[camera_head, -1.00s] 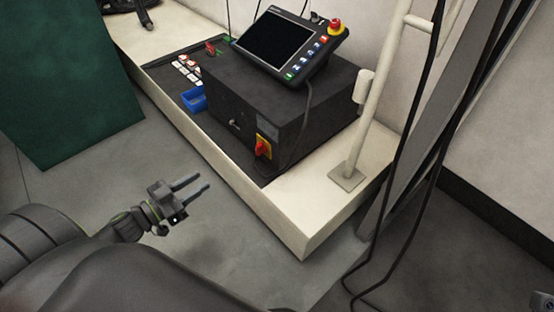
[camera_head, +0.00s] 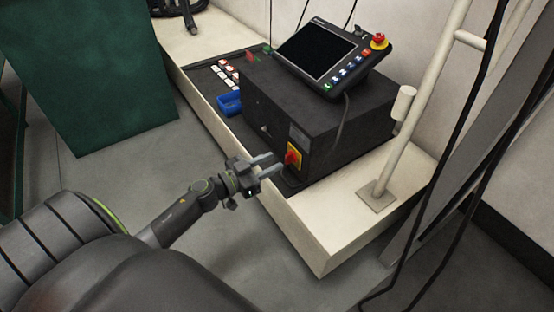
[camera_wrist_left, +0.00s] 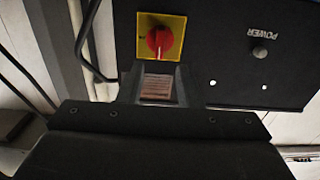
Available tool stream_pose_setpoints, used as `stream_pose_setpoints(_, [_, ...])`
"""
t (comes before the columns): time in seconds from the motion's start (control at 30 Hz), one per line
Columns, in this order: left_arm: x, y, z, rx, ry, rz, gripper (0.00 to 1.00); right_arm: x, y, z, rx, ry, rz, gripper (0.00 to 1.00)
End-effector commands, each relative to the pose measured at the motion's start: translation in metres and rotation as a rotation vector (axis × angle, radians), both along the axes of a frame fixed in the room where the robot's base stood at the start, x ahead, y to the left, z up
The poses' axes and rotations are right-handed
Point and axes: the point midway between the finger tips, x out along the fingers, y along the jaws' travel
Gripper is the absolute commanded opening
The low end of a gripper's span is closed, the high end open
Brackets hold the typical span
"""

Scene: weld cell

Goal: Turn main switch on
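The main switch (camera_head: 291,158) is a red rotary knob on a yellow plate, on the front of a black controller box (camera_head: 306,108). In the left wrist view the red knob (camera_wrist_left: 160,40) sits on its yellow plate straight ahead of the fingers. My left gripper (camera_head: 272,165) is open, its two fingers apart and pointing at the knob. The fingertips are close to the knob; I cannot tell whether they touch it. In the left wrist view the gripper (camera_wrist_left: 158,84) has nothing between its fingers. My right gripper is not in view.
A teach pendant (camera_head: 325,50) with a red emergency button (camera_head: 379,41) rests on the box. A blue bin (camera_head: 229,103) is beside it. A white post (camera_head: 421,110) and black cables stand at the right. A green panel (camera_head: 90,70) is at the left.

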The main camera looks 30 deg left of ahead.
Motion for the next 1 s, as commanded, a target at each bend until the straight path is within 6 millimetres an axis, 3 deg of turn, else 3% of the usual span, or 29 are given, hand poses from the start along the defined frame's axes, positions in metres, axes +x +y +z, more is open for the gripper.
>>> stream_pose_setpoints(0.23, [0.026,-0.011,0.0,-0.001,-0.002,0.0,0.32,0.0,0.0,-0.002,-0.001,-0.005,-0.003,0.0])
stream_pose_setpoints(0.6, [0.03,-0.013,0.0,0.0,0.001,0.0,0.32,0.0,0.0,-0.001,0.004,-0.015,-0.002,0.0])
stream_pose_setpoints(0.87, [0.03,-0.012,0.0,0.001,0.0,0.0,0.0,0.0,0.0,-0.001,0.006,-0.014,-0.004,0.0])
stream_pose_setpoints(1.0, [0.03,-0.012,0.0,0.001,0.001,0.002,0.0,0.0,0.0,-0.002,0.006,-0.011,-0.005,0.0])
